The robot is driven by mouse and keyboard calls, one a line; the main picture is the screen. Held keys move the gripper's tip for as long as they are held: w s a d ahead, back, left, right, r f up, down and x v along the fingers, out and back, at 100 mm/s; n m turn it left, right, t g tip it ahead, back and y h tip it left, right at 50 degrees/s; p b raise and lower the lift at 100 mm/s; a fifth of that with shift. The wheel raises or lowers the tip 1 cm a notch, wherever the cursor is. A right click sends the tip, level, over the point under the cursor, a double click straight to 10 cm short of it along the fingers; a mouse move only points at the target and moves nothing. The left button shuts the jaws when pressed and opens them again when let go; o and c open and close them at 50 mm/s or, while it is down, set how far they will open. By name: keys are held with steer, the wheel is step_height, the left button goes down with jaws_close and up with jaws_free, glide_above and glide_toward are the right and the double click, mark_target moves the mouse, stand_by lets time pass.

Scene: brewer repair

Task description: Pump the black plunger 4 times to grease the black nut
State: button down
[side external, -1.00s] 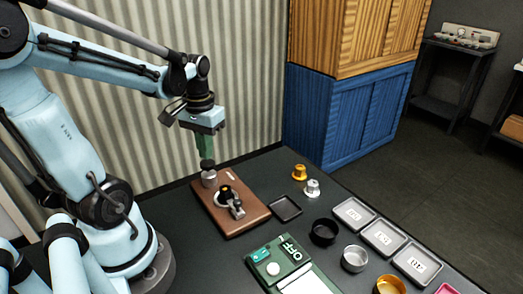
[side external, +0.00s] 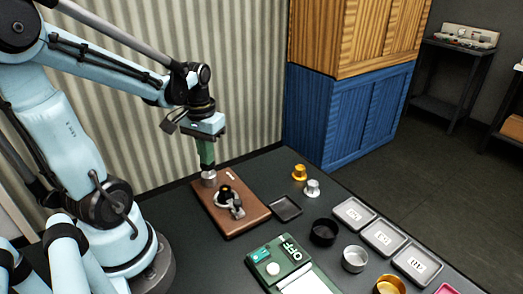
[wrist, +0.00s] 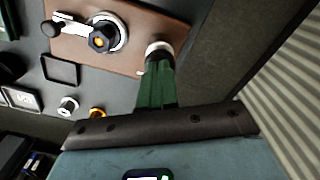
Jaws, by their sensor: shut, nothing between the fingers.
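The silver pump cylinder (side external: 209,179) stands on the brown board, and its pale rim also shows in the wrist view (wrist: 159,47). My gripper (side external: 207,165), with green fingers, is shut and empty, pointing straight down directly over the cylinder. The black plunger (side external: 208,170) is mostly hidden under the fingertips; only a thin dark part shows above the cylinder, so it looks pressed down. The black nut (wrist: 102,38), with a yellow centre, sits beside the pump on a silver fitting with a lever; it also shows in the side view (side external: 226,190).
The brown board (side external: 249,215) lies on the dark table. Right of it are a small black tray (side external: 286,208), a gold part (side external: 299,172) and a silver part (side external: 312,187). Several cups and labelled trays stand further right. A green device marked OFF (side external: 270,262) is in front.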

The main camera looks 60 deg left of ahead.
steer(key=shift+f, duration=0.6)
stand_by(0.5)
steer(key=shift+r, duration=2.75)
steer(key=shift+r, duration=3)
steer(key=shift+f, duration=0.15)
steer(key=shift+f, duration=4.15)
steer(key=shift+f, duration=0.1)
steer(key=shift+f, duration=0.35)
